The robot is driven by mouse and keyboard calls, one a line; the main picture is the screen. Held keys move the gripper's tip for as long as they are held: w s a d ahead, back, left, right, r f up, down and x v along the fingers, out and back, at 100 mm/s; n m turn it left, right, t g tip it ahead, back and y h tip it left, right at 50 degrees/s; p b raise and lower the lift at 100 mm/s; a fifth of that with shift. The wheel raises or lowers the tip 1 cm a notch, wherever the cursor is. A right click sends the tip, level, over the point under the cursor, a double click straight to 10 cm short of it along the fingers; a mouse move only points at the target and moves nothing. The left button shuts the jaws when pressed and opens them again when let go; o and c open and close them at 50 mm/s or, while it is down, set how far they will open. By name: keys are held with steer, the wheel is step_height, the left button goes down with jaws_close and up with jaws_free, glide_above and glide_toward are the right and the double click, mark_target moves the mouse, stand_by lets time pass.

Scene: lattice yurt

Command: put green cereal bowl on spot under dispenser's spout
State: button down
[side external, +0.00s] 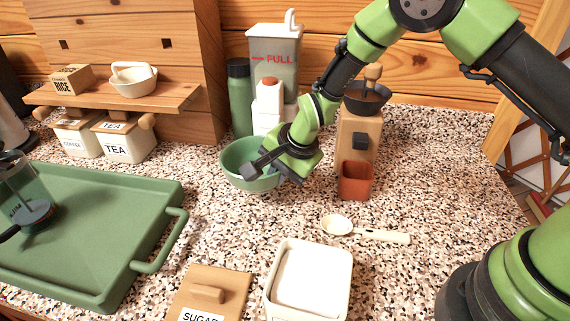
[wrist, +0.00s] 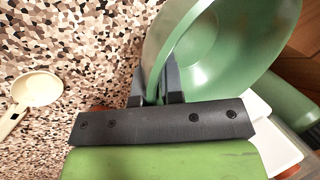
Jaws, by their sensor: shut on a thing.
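The green cereal bowl (side external: 236,157) is at the back middle of the counter, in front of the dispenser (side external: 274,52). My gripper (side external: 262,172) is shut on the bowl's near right rim. In the wrist view, the two dark fingers (wrist: 156,88) pinch the wall of the bowl (wrist: 235,35). The dispenser has a grey hopper marked FULL, a red-brown cap below it and a white lower body. The spot under its spout cannot be made out behind the bowl and gripper. I cannot tell whether the bowl touches the counter.
A dark green bottle (side external: 239,97) stands left of the dispenser. A wooden grinder (side external: 356,135) with a terracotta cup (side external: 355,180) stands to the right. A cream spoon (side external: 365,232), a white open canister (side external: 309,283) and a green tray (side external: 95,225) lie nearer. The right counter is clear.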

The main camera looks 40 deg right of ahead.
steer(key=shift+f, duration=1.3)
steer(key=w+d, duration=0.5)
steer(key=shift+w+d, duration=0.2)
steer(key=shift+w, duration=0.05)
steer(key=shift+w+d+f, duration=0.15)
steer(key=shift+f, duration=0.5)
steer(key=c, duration=1.2)
jaws_free()
steer(key=shift+c, duration=0.2)
